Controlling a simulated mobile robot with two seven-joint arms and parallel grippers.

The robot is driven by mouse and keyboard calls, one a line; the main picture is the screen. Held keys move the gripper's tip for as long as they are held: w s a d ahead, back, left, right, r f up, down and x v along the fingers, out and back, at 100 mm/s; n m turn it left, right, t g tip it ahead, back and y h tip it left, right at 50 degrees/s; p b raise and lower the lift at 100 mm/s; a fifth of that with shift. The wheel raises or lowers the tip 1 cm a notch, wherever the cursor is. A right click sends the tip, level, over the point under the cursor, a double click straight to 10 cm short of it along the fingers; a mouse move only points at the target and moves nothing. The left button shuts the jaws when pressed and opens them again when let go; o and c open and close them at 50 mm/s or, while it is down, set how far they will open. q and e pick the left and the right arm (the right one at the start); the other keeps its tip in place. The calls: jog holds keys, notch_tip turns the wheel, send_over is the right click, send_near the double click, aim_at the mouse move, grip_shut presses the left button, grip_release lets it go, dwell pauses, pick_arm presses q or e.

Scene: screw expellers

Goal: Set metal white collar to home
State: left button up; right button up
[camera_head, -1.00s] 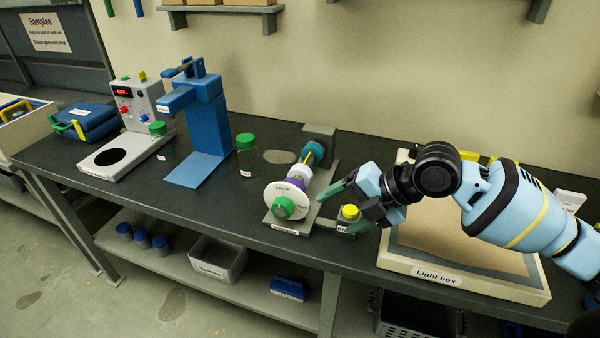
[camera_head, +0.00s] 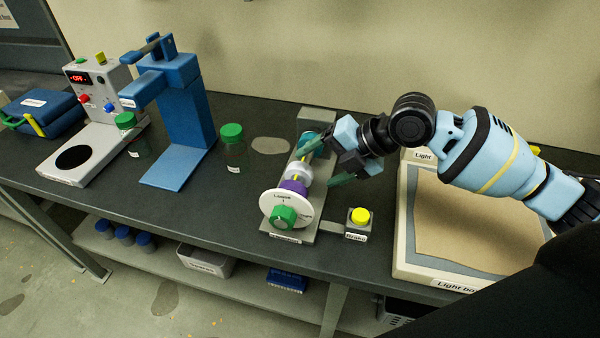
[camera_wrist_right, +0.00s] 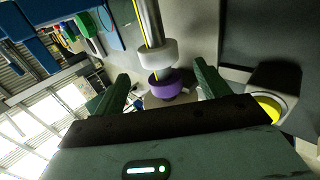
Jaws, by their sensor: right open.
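The screw expeller stands on the dark bench, with a grey base (camera_head: 302,236), a teal part (camera_head: 309,143) at the back and a white dial (camera_head: 271,209) with a green knob (camera_head: 283,217) at the front. On its shaft sit the metal white collar (camera_head: 299,173) and, in front of it, a purple ring (camera_head: 294,187). My right gripper (camera_head: 327,161) is open just right of the shaft. In the right wrist view the white collar (camera_wrist_right: 156,55) and purple ring (camera_wrist_right: 166,84) show ahead, the ring between the open fingers (camera_wrist_right: 162,90). Contact cannot be told. My left gripper is out of view.
A brake box with a yellow button (camera_head: 360,216) stands right of the expeller. The light box (camera_head: 403,240) is farther right. Left are a green-capped jar (camera_head: 233,150), a blue stand (camera_head: 188,130) and a control unit (camera_head: 98,91). Bench between jar and expeller is clear.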

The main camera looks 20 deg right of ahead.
aim_at(312, 154)
jog(key=x, duration=0.5)
jog(key=shift+w+a, duration=0.1)
jog(key=shift+w, duration=0.05)
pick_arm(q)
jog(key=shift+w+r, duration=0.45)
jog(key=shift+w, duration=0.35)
pick_arm(e)
jog(key=shift+x, duration=0.75)
jog(key=shift+c, duration=0.3)
